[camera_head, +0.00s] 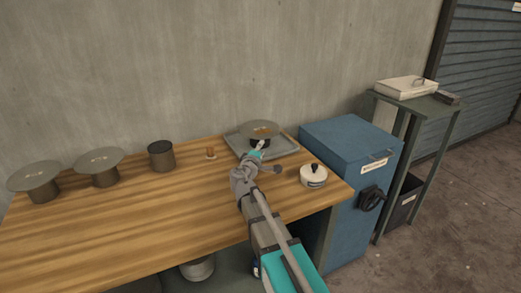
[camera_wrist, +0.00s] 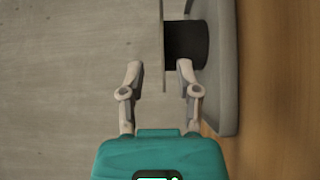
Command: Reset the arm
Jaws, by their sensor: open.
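In the wrist view the fingers (camera_wrist: 159,68) are open. The dark stand (camera_wrist: 185,42) is beyond the lower finger. My arm reaches forward over the wooden table.
The stand is on a grey tray (camera_head: 285,150), also in the wrist view (camera_wrist: 226,90). A lidded white pot (camera_head: 313,176) is to the right. The table's (camera_head: 110,225) front left is clear.

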